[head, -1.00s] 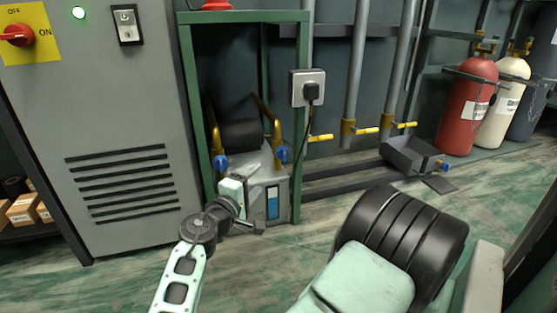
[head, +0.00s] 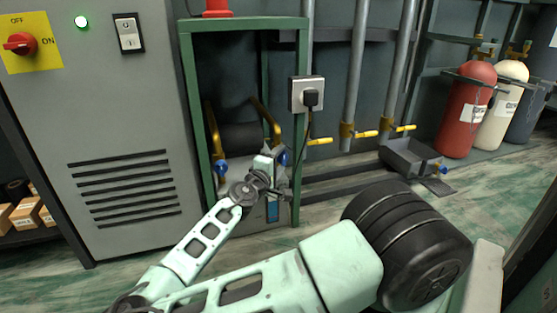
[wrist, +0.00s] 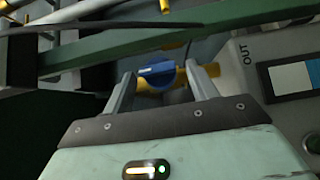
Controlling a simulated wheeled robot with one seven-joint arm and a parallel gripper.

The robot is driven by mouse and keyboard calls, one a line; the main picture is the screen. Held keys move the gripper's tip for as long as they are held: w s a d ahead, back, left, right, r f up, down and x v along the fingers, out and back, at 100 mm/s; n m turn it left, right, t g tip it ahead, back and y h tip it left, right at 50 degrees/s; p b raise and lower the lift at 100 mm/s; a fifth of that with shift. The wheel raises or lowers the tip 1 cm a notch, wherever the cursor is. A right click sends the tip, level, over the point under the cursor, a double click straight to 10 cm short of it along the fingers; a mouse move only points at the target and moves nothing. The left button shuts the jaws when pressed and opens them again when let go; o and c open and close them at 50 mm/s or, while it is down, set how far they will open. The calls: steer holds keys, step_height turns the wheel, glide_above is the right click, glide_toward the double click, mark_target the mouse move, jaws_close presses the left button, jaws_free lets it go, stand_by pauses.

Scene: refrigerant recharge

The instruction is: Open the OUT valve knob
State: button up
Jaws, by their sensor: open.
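The blue OUT valve knob (wrist: 156,70) is on a yellow pipe, beside a grey panel marked OUT (wrist: 247,52). In the wrist view it shows between the fingertips of my open gripper (wrist: 160,76); I cannot tell whether they touch it. In the head view the same knob (head: 283,158) is on the right of the grey machine in the green frame, partly hidden behind my gripper (head: 273,160). A second blue knob (head: 220,168) is on the left pipe.
A green frame post (head: 300,130) stands just right of the knob, and a green bar (wrist: 130,52) crosses the wrist view. A socket with a plug (head: 308,95) hangs above right. Yellow-handled pipes (head: 350,130) and gas cylinders (head: 468,110) stand further right.

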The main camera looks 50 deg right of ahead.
steer(key=c, duration=1)
steer(key=shift+o, duration=0.2)
steer(key=shift+r+p, duration=0.1)
steer(key=shift+p, duration=0.25)
